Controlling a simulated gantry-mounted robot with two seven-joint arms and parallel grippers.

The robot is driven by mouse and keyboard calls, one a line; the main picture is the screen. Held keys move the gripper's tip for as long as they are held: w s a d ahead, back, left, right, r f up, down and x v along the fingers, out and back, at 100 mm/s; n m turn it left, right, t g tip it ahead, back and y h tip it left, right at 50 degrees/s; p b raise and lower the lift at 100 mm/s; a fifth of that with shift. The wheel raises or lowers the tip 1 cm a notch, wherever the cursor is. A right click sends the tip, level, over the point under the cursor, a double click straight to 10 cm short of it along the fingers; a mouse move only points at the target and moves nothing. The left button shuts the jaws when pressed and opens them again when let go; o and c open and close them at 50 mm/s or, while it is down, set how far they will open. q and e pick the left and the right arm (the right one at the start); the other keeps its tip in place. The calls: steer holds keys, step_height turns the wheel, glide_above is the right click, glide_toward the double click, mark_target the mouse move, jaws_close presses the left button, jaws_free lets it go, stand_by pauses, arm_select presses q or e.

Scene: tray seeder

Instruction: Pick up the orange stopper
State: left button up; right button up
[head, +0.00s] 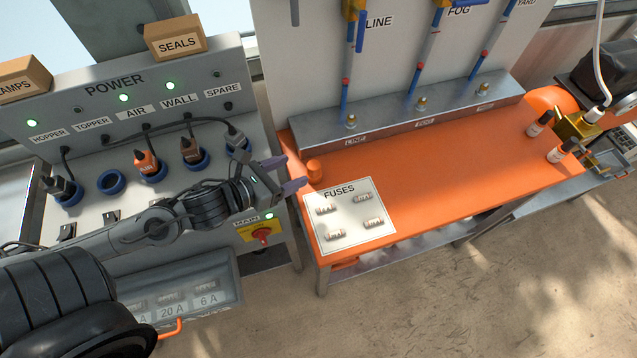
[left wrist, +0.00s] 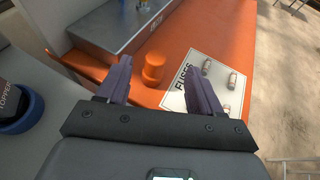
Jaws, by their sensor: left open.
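The orange stopper (head: 314,168) stands on the orange bench top, just left of the white FUSES sheet. In the left wrist view the stopper (left wrist: 153,70) is a short stepped cylinder, seen between and beyond my finger tips. My left gripper (head: 290,176) is open and empty, just left of the stopper in the head view. Its two purple fingers also show in the left wrist view (left wrist: 160,75), apart from each other. I cannot tell whether either finger touches the stopper.
The FUSES sheet (head: 350,215) holds several fuses beside the stopper. A grey metal manifold (head: 410,115) with valves and pipes stands behind it. The POWER panel (head: 115,110) with plugs and sockets is to the left. The bench's middle right is clear.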

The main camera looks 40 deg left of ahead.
mark_target(309, 169)
arm_select(q)
steer(key=w+f+b, duration=0.1)
steer(key=f, duration=0.1)
steer(key=w+f+b, duration=0.1)
steer(key=w, duration=0.1)
steer(key=shift+w+d+f, duration=0.2)
steer(key=shift+w+f, duration=0.05)
steer(key=shift+f, duration=0.15)
steer(key=shift+w+d+f, duration=0.2)
steer(key=shift+w+f, duration=0.1)
steer(key=shift+w, duration=0.35)
steer(key=shift+w+f, duration=0.25)
steer(key=shift+w, duration=0.3)
steer(key=shift+b+x, duration=0.3)
steer(key=shift+x, duration=1.7)
steer(key=shift+a, duration=0.1)
arm_select(e)
step_height(309, 169, down, 4)
steer(key=shift+r, duration=0.2)
